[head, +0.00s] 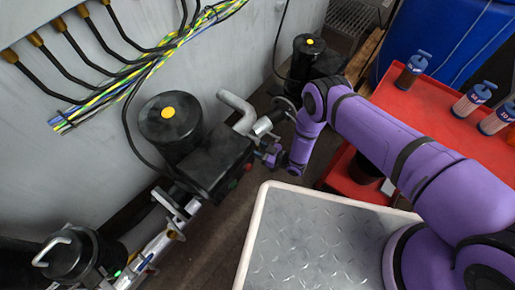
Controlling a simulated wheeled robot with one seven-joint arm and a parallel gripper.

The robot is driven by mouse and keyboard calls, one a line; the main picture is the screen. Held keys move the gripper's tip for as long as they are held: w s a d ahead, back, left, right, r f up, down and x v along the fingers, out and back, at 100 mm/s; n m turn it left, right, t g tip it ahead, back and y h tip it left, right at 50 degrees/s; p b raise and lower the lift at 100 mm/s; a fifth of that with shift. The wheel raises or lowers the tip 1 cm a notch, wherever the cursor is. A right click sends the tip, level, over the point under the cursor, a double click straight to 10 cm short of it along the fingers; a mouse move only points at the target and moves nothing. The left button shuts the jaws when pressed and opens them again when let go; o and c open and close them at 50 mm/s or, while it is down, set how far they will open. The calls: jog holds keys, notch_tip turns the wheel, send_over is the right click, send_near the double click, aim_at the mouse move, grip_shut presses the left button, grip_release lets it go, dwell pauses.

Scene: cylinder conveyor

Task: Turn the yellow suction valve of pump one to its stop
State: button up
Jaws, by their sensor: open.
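A black pump with a yellow-capped round motor (170,112) stands in front of the grey wall, its dark box (218,160) bearing small red and green buttons. I cannot tell which pump is pump one. No yellow valve handle shows clearly; a small brownish-yellow fitting (175,235) sits on the silver pipe at lower left. My gripper (271,156) is open, just right of the dark box, low beside the pump's pipework. Its fingertips are small and dark here, and whether they touch anything is unclear.
A red bench (448,133) at right carries several bottles (413,69). A blue drum (440,35) stands behind it. A pale-rimmed metal tread-plate deck (300,235) fills the lower middle. Black hoses and coloured cables (150,70) run along the wall. A strip of floor lies between pumps and deck.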

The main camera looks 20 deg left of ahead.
jog(key=shift+c, duration=0.2)
grip_shut()
jog(key=w+d+r+n+t+h, duration=0.2)
jog(key=w+r+n, duration=0.4)
jog(key=n, duration=0.9)
jog(key=shift+d+r+n+t+h, duration=0.3)
jog(key=shift+d+t+h, duration=0.1)
jog(key=shift+h, duration=0.1)
jog(key=shift+w, duration=0.15)
dwell(0.5)
jog(key=shift+o, duration=0.2)
grip_release()
jog(key=shift+r, duration=0.1)
